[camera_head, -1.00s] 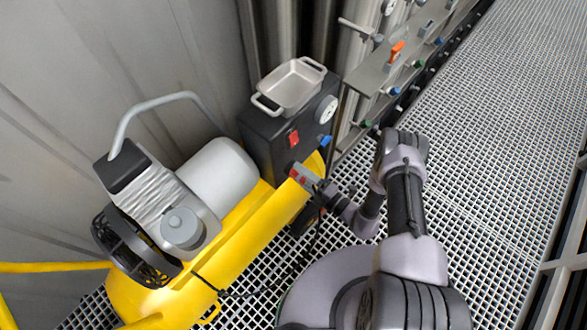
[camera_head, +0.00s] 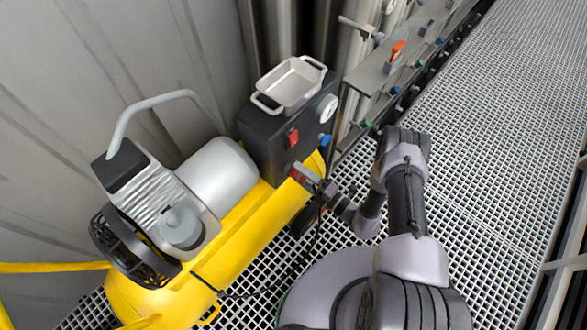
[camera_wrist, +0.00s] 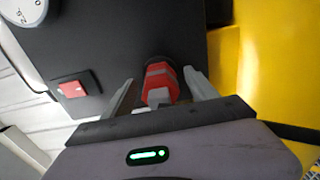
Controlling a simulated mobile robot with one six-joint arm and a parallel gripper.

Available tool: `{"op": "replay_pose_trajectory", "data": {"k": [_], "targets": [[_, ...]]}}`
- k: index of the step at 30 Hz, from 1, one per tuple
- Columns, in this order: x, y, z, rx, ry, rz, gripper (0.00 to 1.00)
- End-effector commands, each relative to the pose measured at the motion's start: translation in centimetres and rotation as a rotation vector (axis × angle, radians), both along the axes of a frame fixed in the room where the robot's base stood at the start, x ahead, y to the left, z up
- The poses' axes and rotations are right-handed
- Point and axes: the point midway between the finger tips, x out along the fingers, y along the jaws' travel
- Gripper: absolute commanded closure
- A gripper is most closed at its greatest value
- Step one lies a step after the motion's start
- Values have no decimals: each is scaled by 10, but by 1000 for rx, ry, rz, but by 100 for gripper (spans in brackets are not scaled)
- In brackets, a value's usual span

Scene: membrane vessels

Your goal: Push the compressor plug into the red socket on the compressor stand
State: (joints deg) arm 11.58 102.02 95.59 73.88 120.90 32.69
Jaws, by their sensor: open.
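The black compressor stand (camera_head: 265,150) stands at the end of the yellow compressor (camera_head: 235,235). My gripper (camera_head: 304,177) is at the lower right of the stand's face. In the wrist view my gripper (camera_wrist: 158,77) is open, one finger on each side of a red and pale grey plug-like piece, with a gap showing beside each finger. The red part (camera_wrist: 160,82) meets a dark ring at the black panel. The pale grey end (camera_wrist: 158,97) points toward my palm. Where the plug (camera_wrist: 158,97) ends and the red socket begins is not clear.
A red switch (camera_head: 292,138), a blue knob (camera_head: 325,141) and a white gauge (camera_head: 328,108) are on the stand. A metal tray (camera_head: 290,86) sits on top. A black cable (camera_head: 255,294) runs low over the grating. Open grating (camera_head: 500,150) lies to the right.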

Motion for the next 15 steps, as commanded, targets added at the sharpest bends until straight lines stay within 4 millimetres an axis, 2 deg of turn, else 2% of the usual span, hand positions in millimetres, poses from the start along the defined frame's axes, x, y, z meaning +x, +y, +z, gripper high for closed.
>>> {"op": "replay_pose_trajectory", "data": {"k": [5, 6, 15], "targets": [[0, 0, 0, 0, 0, 0, 33], [0, 0, 0, 0, 0, 0, 37], [0, 0, 0, 0, 0, 0, 96]]}}
